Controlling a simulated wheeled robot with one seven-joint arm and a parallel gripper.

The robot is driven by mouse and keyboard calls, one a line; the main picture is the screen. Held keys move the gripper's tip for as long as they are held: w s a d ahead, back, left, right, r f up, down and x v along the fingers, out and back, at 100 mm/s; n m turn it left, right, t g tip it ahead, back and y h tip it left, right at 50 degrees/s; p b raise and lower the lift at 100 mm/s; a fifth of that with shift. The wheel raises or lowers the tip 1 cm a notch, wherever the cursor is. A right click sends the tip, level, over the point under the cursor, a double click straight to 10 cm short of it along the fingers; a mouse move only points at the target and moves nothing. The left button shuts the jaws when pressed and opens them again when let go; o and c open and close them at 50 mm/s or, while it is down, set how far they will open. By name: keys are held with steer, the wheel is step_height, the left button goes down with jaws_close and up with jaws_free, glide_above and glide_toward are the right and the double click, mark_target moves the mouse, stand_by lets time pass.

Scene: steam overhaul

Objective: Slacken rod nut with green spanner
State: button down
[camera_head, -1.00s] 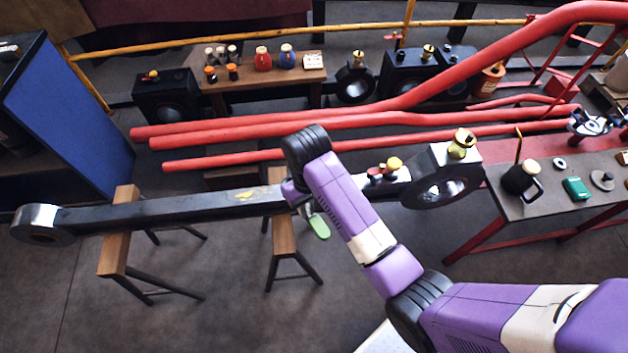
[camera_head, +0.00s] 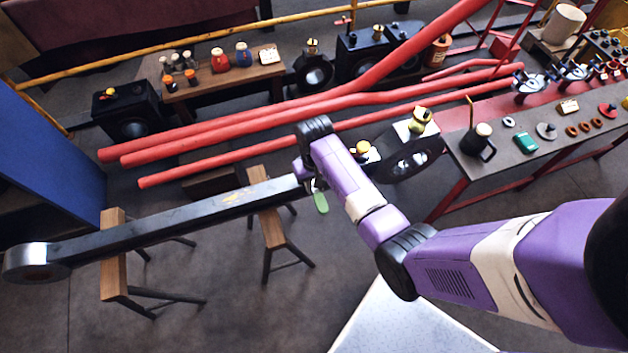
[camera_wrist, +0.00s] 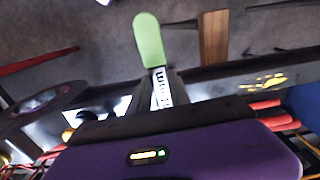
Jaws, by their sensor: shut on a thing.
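The long dark rod (camera_head: 180,220) lies across two wooden trestles, with a round eye (camera_head: 28,262) at its left end and a larger dark big end (camera_head: 410,160) at its right. My gripper (camera_head: 312,184) is over the rod, left of the big end. It is shut on the green spanner (camera_head: 321,202), whose green end sticks out towards the camera. In the wrist view the spanner's green end (camera_wrist: 149,40) points up the picture, and its pale lettered shank runs between my fingers (camera_wrist: 160,90). The rod nut and the spanner's far end are hidden by my arm and gripper.
Red pipes (camera_head: 250,130) run just behind the rod. Wooden trestles (camera_head: 268,225) stand under it. A grey workbench (camera_head: 480,170) with a dark oil can (camera_head: 478,142) and small parts is at right. A blue cabinet (camera_head: 50,160) stands at left. Open floor lies in front.

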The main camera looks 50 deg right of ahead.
steer(key=shift+f, duration=0.5)
steer(key=shift+f+b, duration=1.45)
steer(key=shift+f, duration=0.65)
stand_by(0.4)
steer(key=shift+s+d+r+n+p, duration=0.1)
steer(key=shift+s+d+n+p, duration=0.1)
steer(key=shift+d+n+p, duration=0.15)
steer(key=shift+s+d+n, duration=0.1)
steer(key=shift+d+n, duration=0.05)
steer(key=shift+n, duration=0.3)
steer(key=shift+s+d+n+p, duration=0.25)
steer(key=shift+d+n+p, duration=0.1)
steer(key=shift+d+n, duration=0.3)
